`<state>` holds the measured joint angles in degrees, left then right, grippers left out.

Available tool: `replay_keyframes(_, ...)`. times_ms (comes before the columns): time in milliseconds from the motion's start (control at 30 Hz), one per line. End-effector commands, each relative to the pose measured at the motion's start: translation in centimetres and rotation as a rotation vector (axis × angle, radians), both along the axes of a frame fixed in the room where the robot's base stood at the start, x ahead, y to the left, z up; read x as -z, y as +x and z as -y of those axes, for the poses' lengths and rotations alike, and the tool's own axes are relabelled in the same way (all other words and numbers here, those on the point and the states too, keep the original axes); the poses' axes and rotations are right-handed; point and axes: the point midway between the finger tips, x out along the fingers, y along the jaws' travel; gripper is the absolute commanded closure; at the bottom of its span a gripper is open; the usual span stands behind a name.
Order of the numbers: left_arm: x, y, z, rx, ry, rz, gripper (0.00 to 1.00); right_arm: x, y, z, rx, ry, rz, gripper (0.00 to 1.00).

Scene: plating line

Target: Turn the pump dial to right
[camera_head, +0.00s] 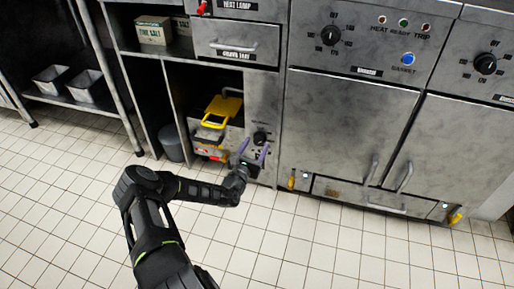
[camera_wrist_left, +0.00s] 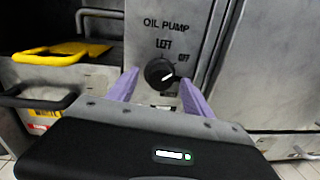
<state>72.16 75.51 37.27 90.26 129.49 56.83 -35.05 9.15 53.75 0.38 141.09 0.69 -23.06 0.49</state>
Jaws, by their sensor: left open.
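The pump dial (camera_head: 260,137) is a round black knob on a grey steel panel low in the cabinet. In the left wrist view the dial (camera_wrist_left: 158,71) sits under the words OIL PUMP, with LEFT above it and OFF at its upper right. A label below it is partly hidden. A short white mark on the knob slants toward the right. My left gripper (camera_head: 253,152) is open, its purple fingers pointing at the panel. In the wrist view its fingertips (camera_wrist_left: 158,82) stand on either side of the knob; I cannot tell whether they touch it. My right gripper is out of view.
A yellow-handled container (camera_head: 217,112) stands in the open bay left of the panel. A grey bin (camera_head: 171,142) is further left. Steel oven doors (camera_head: 350,125) with handles are on the right. The tiled floor (camera_head: 330,245) in front is clear.

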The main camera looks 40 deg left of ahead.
Motion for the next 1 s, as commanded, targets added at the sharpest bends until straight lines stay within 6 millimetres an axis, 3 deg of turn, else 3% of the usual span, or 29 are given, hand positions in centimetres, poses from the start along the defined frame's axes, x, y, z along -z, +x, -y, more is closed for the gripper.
replay_keyframes(133, 0.09, 1.26, -0.30, 0.000, 0.000, 0.001, 0.41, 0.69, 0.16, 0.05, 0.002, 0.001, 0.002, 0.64)
replay_keyframes(433, -0.06, 1.43, -0.34, 0.000, -0.001, 0.000, 0.42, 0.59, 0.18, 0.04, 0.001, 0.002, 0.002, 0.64)
replay_keyframes(1000, -0.06, 1.45, -0.22, 0.002, -0.002, 0.000, 0.89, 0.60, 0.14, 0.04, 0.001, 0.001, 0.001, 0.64)
